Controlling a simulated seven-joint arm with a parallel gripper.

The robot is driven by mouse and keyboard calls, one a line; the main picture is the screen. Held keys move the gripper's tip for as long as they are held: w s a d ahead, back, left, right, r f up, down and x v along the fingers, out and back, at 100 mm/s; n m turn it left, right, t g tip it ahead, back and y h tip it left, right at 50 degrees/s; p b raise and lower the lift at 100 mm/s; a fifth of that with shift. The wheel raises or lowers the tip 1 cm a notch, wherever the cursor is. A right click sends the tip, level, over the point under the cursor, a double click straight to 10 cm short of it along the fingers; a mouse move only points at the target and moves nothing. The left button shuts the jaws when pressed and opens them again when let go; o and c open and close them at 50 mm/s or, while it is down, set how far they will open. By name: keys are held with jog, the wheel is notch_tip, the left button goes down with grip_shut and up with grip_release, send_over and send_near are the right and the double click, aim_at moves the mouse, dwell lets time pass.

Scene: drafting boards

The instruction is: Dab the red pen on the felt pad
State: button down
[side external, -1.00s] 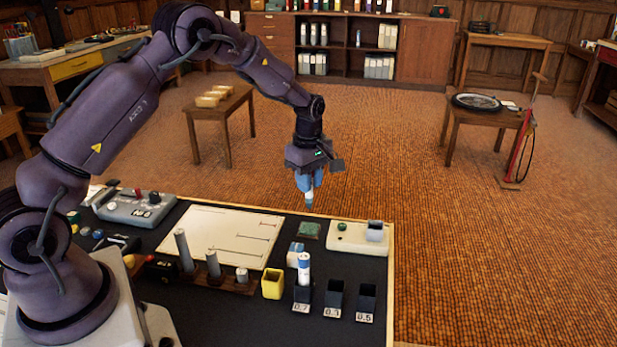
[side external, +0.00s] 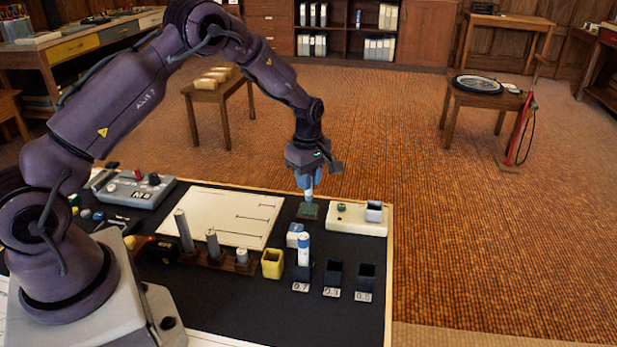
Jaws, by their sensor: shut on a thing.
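My gripper (side external: 307,184) is shut on a pen (side external: 308,194) and holds it upright, tip down. The pen looks whitish with a bluish part; no red shows on it at this size. The felt pad (side external: 309,213) is a small dark green square at the back of the black bench mat, right of the paper sheet. The pen's lower end is over the pad and appears to meet it; the exact contact is too small to tell.
Another white-and-blue pen (side external: 303,248) stands in the 0.7 holder, beside two empty dark holders (side external: 333,277). A blue-and-white block (side external: 294,236), a yellow cup (side external: 272,264) and grey posts (side external: 183,232) stand nearby.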

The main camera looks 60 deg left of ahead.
jog(key=shift+f, duration=0.55)
dwell(1.9)
jog(key=shift+r, duration=0.55)
jog(key=shift+f, duration=0.65)
dwell(1.4)
jog(key=shift+r, duration=3.55)
